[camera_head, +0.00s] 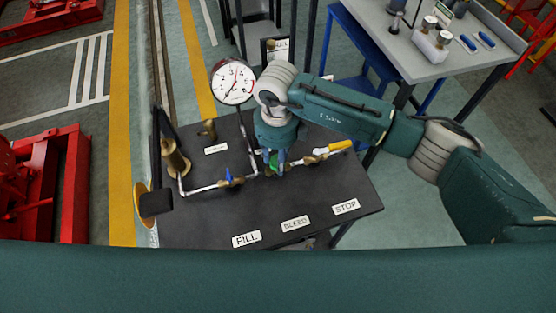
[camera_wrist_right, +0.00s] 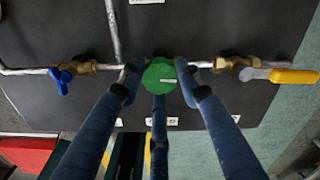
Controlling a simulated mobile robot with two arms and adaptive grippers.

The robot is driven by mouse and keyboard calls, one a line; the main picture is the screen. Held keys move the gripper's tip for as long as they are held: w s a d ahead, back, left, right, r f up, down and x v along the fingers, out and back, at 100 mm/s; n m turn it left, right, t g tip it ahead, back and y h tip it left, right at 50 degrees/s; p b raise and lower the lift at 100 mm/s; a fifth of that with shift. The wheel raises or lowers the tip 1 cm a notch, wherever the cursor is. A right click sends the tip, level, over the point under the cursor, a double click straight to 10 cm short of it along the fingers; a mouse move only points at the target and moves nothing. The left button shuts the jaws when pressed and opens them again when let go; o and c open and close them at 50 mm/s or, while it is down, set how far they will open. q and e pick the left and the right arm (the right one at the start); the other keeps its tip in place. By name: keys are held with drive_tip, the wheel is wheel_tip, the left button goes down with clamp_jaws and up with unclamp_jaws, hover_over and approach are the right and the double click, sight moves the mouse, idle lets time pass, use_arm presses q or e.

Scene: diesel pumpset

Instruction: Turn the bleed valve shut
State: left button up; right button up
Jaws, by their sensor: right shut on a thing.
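The green bleed valve handle (camera_wrist_right: 158,75) sits on the pipe in the middle of the dark panel top. In the head view the green handle (camera_head: 273,161) shows only partly, behind my gripper's fingers. My right gripper (camera_head: 270,160) points down over it. In the right wrist view the fingers of my right gripper (camera_wrist_right: 160,80) close around the green handle from several sides. The valve body beneath is hidden. The BLEED label (camera_head: 295,223) lies at the panel's front. My left gripper is not in view.
A blue-handled valve (camera_head: 229,175) is left of the green one and a yellow-handled valve (camera_head: 336,147) is right of it. A pressure gauge (camera_head: 233,82) stands behind. A grey workbench (camera_head: 480,60) with small parts is at the back right.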

drive_tip(key=m+b, duration=0.1)
drive_tip(key=m, duration=0.2)
drive_tip(key=shift+w+a+r+m+b, duration=0.15)
drive_tip(key=shift+w+m+b, duration=0.15)
drive_tip(key=shift+m+b, duration=0.1)
drive_tip(key=m+b, duration=0.2)
drive_tip(key=m, duration=0.2)
drive_tip(key=shift+m, duration=0.3)
drive_tip(key=m+b, duration=0.1)
drive_tip(key=m, duration=0.3)
drive_tip(key=shift+d+r+m+b, duration=0.15)
drive_tip(key=shift+m+b, duration=0.15)
drive_tip(key=shift+m, duration=0.75)
drive_tip(key=shift+d+f+m+b, duration=0.1)
drive_tip(key=shift+m+b, duration=0.15)
drive_tip(key=shift+m, duration=0.8)
drive_tip(key=o, duration=1.1)
drive_tip(key=shift+o, duration=0.3)
drive_tip(key=shift+d, duration=0.1)
